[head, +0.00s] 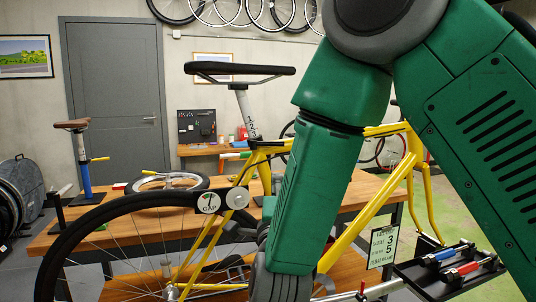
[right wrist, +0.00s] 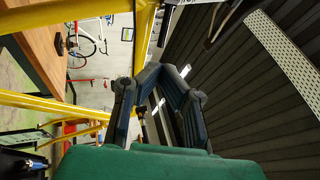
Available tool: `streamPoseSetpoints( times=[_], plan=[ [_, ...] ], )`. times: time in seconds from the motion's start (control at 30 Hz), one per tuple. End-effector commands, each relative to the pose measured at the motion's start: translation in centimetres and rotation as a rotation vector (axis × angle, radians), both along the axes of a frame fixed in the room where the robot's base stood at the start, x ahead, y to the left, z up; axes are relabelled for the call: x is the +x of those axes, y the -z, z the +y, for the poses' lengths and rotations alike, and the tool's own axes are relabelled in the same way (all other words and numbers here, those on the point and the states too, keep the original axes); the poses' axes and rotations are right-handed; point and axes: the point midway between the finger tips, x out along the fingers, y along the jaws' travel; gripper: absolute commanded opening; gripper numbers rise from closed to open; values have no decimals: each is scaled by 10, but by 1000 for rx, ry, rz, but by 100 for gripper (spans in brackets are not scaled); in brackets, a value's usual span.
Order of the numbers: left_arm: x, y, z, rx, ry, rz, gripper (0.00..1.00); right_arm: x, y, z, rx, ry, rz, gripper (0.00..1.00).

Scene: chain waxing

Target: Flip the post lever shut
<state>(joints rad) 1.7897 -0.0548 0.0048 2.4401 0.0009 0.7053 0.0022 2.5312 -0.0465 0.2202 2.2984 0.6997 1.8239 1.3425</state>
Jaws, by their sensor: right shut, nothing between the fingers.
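The yellow bike (head: 375,214) stands in the middle of the head view, with a black saddle (head: 240,69) on a raised seat post (head: 246,115). I cannot clearly make out a post lever; the dark clamp area (head: 262,145) below the post is small. My right gripper (head: 280,286) hangs low in front of the frame, beside the rear wheel, its tips cut off by the lower edge. In the right wrist view it (right wrist: 168,78) is shut and empty, near a yellow tube (right wrist: 146,38). My left gripper is out of view.
A wooden bench (head: 60,240) stands behind the bike. A brown saddle on a blue post (head: 84,178) stands at left. A black tray (head: 440,283) with a blue-handled tool (head: 444,255) and a red-handled tool (head: 466,269) lies at lower right. My right arm hides part of the frame.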

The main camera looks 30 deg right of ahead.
Motion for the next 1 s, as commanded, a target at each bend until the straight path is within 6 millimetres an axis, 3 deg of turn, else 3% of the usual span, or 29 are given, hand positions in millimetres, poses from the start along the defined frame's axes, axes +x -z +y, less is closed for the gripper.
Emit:
streamPoseSetpoints(
  times=[0.3, 0.5, 1.0],
  plan=[
    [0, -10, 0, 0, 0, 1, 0, 54, -28, -28, -6, -1, -1, 0],
    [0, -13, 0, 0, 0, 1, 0, 78, -38, -45, -6, -1, 0, 0],
    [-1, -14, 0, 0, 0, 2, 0, 88, -41, -52, -4, -2, 3, 0]
  ],
)
